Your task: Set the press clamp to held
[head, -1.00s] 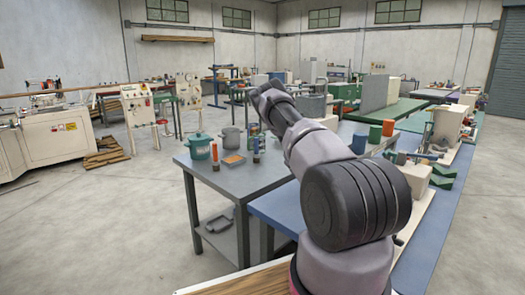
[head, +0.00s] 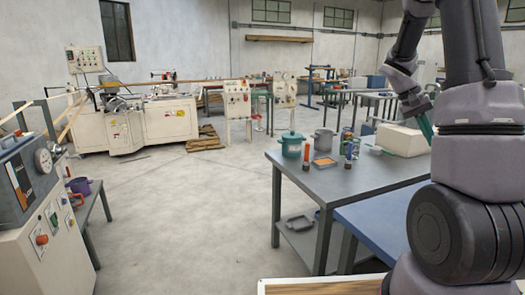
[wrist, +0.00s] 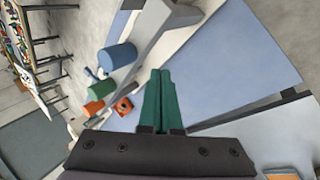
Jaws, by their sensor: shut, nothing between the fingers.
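I cannot tell for certain which part is the press clamp. In the head view my gripper is at the right, partly hidden by my arm, far from the cabinet.
A grey table (head: 350,185) holds a teal pot (head: 292,146), a grey pot (head: 324,141) and small bottles. A long cream machine (head: 150,125) and a control stand (head: 237,102) are at the back. The concrete floor (head: 190,220) between is clear.

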